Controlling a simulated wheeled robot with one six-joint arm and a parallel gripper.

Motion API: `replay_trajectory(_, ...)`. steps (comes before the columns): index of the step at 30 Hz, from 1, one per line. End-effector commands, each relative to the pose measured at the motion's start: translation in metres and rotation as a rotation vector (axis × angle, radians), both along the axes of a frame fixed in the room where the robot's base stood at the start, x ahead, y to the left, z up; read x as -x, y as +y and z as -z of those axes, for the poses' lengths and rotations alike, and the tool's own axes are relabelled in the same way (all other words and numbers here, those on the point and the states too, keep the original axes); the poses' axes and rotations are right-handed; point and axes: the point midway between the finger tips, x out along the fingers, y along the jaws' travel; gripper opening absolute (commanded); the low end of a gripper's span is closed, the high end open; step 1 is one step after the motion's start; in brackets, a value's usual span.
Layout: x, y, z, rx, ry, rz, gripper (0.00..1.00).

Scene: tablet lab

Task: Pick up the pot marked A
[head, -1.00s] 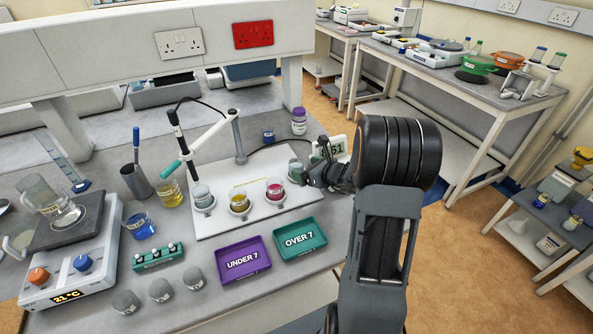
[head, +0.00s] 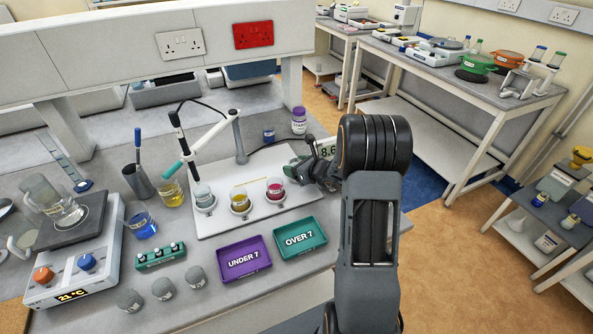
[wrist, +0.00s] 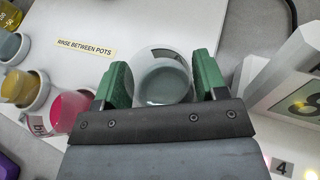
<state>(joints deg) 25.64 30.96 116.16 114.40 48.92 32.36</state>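A pot of clear grey liquid (wrist: 165,85) stands at the right end of the white board (wrist: 110,25). My gripper (wrist: 163,60) is around it, with one green finger on each side; the fingers look open, with little space beside the pot. In the head view my gripper (head: 308,172) hides most of this pot. Three more pots stand in a row to its left: pink (head: 275,188), yellow (head: 240,200) and pale grey (head: 204,197). I cannot read a letter A on any of them.
A meter with a digital display (head: 327,148) stands close to the right of my gripper. A probe on a jointed arm (head: 185,150) is over the left of the board. Purple (head: 244,272) and green (head: 300,252) trays lie in front. A hotplate (head: 70,280) is at left.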

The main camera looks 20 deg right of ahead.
Motion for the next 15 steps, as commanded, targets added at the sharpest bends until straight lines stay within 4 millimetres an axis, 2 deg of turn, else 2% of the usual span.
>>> replay_trajectory(1, 0.0001, 0.0000, 0.0000, 0.000, 0.000, 0.000, 0.61)
replay_trajectory(11, 0.0001, 0.0000, -0.0004, 0.000, 0.000, 0.000, 0.29)
replay_trajectory(15, 0.0001, 0.0000, -0.0004, 0.000, 0.000, 0.000, 0.27)
